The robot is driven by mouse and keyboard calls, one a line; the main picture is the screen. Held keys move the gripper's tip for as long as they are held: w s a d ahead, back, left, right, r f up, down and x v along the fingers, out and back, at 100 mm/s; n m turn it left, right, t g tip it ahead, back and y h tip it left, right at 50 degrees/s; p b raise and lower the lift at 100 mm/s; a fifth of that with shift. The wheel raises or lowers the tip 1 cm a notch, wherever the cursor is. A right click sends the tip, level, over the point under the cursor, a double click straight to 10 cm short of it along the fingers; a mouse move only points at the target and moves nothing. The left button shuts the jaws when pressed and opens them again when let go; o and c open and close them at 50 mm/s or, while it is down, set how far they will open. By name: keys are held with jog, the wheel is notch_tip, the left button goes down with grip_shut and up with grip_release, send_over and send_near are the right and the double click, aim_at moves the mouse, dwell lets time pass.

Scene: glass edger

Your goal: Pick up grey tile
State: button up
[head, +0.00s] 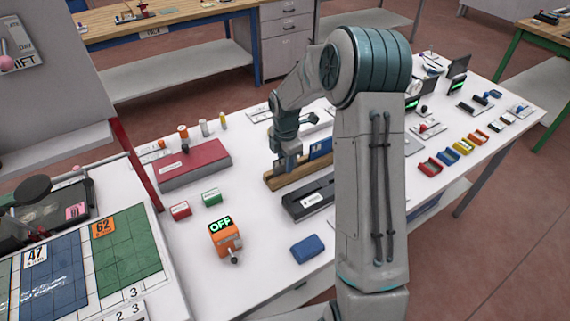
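My gripper (285,166) points down at a wooden rack (272,182) on the white table, near the rack's left part. The fingers are small and dark here, and whether they are open or shut does not show. A blue tile (321,147) stands upright in the rack, to the right of my gripper. I cannot make out a grey tile for certain; a greyish patch at the fingertips blends with the gripper. My arm hides the rack's right end.
A black holder (308,199) lies in front of the rack. A red box (195,165) is to the left, with an orange device reading OFF (226,239) and a blue block (308,249) nearer. Small coloured trays (462,147) line the right side.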

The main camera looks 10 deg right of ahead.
jog(key=shift+f, duration=0.2)
grip_shut()
dwell(1.3)
